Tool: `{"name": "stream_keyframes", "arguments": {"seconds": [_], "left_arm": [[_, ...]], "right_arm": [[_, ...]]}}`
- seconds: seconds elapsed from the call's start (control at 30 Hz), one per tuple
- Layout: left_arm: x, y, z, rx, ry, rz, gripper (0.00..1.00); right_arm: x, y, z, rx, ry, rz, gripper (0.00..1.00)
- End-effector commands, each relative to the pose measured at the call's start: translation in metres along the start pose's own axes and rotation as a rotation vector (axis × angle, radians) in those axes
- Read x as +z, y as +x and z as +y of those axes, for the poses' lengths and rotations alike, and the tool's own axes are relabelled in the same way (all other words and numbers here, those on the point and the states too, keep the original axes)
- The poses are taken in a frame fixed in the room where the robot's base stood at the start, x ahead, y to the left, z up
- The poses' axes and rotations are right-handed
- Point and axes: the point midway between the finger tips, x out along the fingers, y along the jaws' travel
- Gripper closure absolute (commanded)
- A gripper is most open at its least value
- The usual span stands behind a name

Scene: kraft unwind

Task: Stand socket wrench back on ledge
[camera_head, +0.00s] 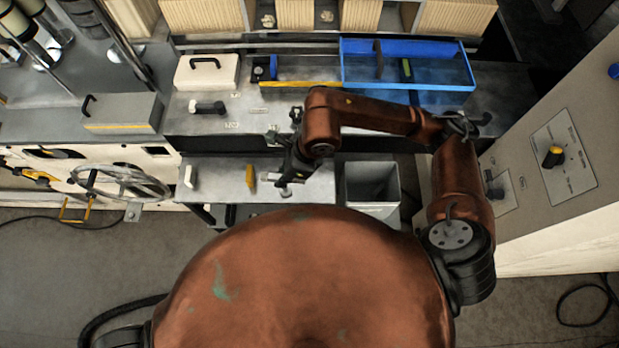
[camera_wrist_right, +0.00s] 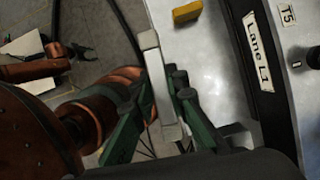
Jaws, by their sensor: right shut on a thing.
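My right gripper (camera_head: 288,178) is over the right part of the lower grey metal ledge (camera_head: 222,190). In the right wrist view its green fingers (camera_wrist_right: 164,84) are shut around a long pale grey bar (camera_wrist_right: 152,42), which looks like the socket wrench. The bar extends out past the fingertips beside the ledge surface (camera_wrist_right: 215,55). Its far end and any socket head are hard to make out. I cannot tell whether the bar touches the ledge.
A yellow block (camera_head: 250,176) stands on the ledge left of the gripper, with a white handle-like piece (camera_head: 189,176) farther left. A grey bin (camera_head: 345,188) is to the right. A blue tray (camera_head: 440,83) sits on the upper bench. A "Lane L1" label (camera_wrist_right: 258,50) marks the ledge's back edge.

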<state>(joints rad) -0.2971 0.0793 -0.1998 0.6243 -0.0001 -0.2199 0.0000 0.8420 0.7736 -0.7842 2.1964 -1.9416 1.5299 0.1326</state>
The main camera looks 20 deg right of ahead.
Motion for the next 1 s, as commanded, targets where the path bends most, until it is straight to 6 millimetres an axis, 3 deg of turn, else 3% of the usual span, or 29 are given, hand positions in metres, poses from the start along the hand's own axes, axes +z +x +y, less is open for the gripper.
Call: {"name": "stream_keyframes", "arguments": {"seconds": [0.13, 0.37, 0.47, 0.8, 1.0], "left_arm": [[0.000, -0.007, -0.001, 0.000, 0.000, -0.001, 0.66], [0.003, -0.011, -0.001, 0.000, 0.000, -0.005, 0.66], [0.003, -0.015, -0.001, -0.001, 0.000, -0.005, 0.66], [0.000, -0.039, -0.002, -0.001, 0.000, -0.005, 0.66], [-0.001, -0.047, -0.002, -0.001, 0.000, -0.004, 0.66]], "right_arm": [[0.021, -0.010, 0.010, -0.068, 0.159, -0.005, 1.00], [0.029, -0.015, 0.012, -0.121, 0.295, 0.002, 1.00], [0.020, -0.014, 0.002, -0.124, 0.312, 0.005, 1.00], [-0.041, -0.003, -0.058, -0.125, 0.313, 0.009, 1.00], [-0.069, 0.024, -0.078, -0.122, 0.309, 0.005, 1.00]]}}
